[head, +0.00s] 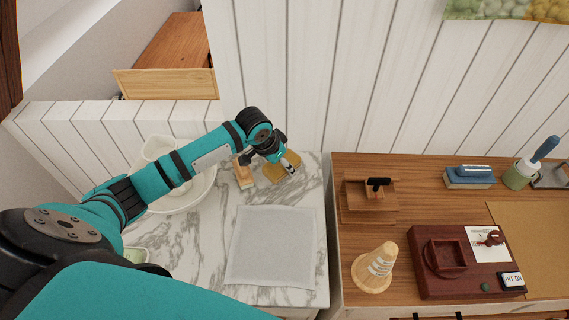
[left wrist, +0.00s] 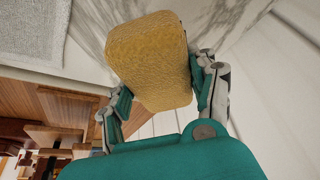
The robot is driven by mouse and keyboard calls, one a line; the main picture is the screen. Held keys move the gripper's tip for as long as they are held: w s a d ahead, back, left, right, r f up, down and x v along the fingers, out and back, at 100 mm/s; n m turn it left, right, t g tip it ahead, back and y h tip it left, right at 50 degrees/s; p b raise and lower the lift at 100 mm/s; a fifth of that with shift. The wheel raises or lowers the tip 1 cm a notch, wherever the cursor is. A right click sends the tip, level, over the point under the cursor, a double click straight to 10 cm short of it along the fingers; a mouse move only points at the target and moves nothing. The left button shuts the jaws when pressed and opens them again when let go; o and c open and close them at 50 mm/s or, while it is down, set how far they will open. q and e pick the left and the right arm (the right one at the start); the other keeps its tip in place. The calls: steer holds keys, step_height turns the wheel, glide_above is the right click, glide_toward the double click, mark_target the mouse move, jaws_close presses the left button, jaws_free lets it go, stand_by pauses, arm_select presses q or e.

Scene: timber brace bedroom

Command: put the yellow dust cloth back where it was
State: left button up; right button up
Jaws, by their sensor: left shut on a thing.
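The yellow dust cloth (left wrist: 148,52) is a thick folded pad between the two fingers of my left gripper (left wrist: 160,82) in the left wrist view. The fingers press on its opposite sides. In the head view the cloth (head: 272,173) shows partly behind my left gripper (head: 288,168), over the back right part of the marble top (head: 190,235). I cannot tell whether the cloth touches the marble. My right gripper is not in view.
A pale grey mat (head: 272,246) lies in front on the marble. A wooden brush-like block (head: 244,172) is just left of the cloth. A white bowl and jug (head: 160,148) stand further left. The wooden desk (head: 400,215) holds several items. A plank wall rises behind.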

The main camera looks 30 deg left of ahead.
mark_target(272, 165)
arm_select(q)
steer(key=shift+w+a+f, duration=0.1)
steer(key=shift+w+a, duration=0.05)
steer(key=shift+w, duration=0.75)
steer(key=shift+f+p, duration=0.4)
steer(key=shift+f, duration=1.5)
steer(key=o, duration=1)
steer(key=shift+o, duration=0.2)
steer(key=shift+r, duration=0.1)
steer(key=v, duration=1.2)
steer(key=shift+a, duration=0.1)
